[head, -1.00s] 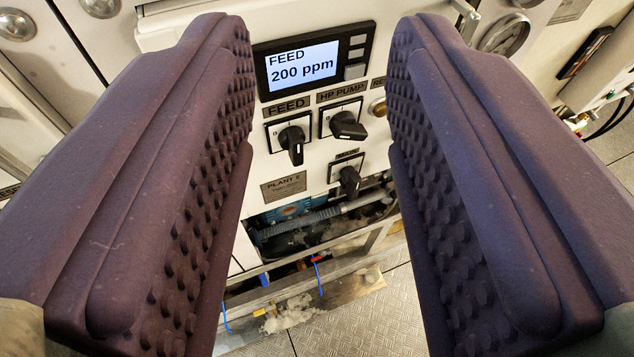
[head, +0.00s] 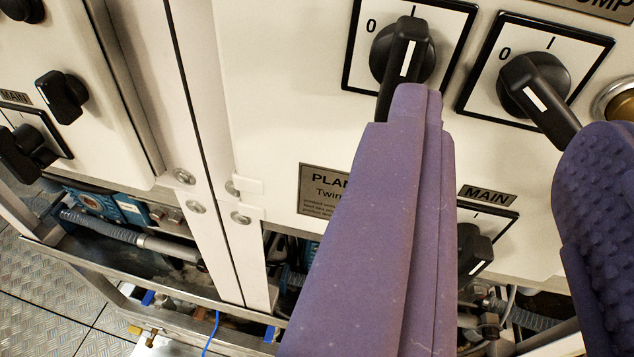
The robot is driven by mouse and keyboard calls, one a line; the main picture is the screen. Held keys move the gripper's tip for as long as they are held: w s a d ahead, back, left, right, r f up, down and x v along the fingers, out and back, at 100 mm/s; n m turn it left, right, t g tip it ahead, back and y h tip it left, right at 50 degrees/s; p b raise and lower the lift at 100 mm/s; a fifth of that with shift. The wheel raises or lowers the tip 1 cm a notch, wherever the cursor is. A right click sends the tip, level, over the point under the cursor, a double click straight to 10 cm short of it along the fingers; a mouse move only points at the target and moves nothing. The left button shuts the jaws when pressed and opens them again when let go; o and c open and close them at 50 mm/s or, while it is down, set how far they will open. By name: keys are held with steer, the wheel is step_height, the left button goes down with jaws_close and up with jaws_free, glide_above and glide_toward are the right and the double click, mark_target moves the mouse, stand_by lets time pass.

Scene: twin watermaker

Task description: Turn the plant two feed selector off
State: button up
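The plant two FEED selector (head: 405,55) is a black knob on a square white plate with a black border, at the top of the head view. Its handle lies nearly upright, in line with the I mark above; the 0 mark is at upper left. My gripper (head: 508,112) is open, with purple fingers. The left finger's tip overlaps the lower end of the FEED handle; I cannot tell whether they touch. The right finger is well to the right, below the HP PUMP selector (head: 535,85). That selector lies between the fingers, its handle tilted in line with its 0 mark.
A MAIN switch (head: 475,250) sits lower down, partly hidden by the left finger. The PLANT plate (head: 325,188) is half covered too. A brass-coloured round fitting (head: 620,102) is at the right edge. A neighbouring panel (head: 100,90) with similar knobs stands at left. Pipes run below.

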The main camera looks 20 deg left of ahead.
mark_target(401, 78)
steer(key=w+a, duration=0.1)
steer(key=w+a+y, duration=0.1)
steer(key=w, duration=0.1)
steer(key=w+a+y, duration=0.1)
steer(key=a, duration=0.1)
steer(key=shift+w+f, duration=0.2)
steer(key=shift+f, duration=0.2)
jaws_close()
